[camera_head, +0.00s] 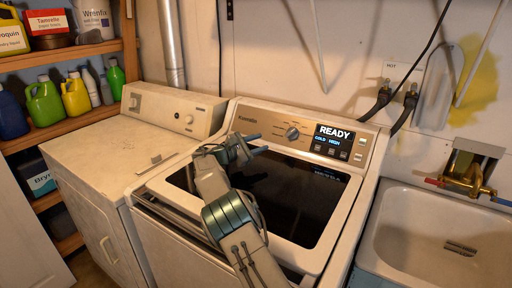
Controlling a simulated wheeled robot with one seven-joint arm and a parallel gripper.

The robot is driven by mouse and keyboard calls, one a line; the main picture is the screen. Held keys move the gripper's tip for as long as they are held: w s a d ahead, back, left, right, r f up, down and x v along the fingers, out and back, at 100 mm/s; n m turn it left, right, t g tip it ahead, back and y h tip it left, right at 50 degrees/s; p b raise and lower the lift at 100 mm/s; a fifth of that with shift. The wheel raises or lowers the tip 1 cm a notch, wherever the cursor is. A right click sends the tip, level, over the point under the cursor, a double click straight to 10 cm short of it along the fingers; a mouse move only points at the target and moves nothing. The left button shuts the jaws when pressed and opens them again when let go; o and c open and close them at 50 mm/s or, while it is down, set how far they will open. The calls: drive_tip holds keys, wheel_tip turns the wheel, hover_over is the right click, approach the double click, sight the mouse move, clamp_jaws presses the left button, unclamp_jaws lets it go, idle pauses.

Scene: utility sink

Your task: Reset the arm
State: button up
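My arm rises from the bottom middle in the head view, over the front of the washing machine (300,262). My gripper (259,144) is above the washer's dark glass lid, toward the back left, and points right. Its two blue-grey fingers look spread apart, with nothing seen between them. The washer's display (334,141) is lit and reads "READY", with "COLD" and "HIGH" below. The washer's lid is down.
A white dryer (100,160) stands left of the washer. Wooden shelves (60,133) with several bottles are at far left. A sink (440,240) with a brass faucet (468,182) is at right. Hoses (404,110) hang on the back wall.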

drive_tip(key=shift+s+a, duration=0.25)
drive_tip(key=shift+a, duration=0.1)
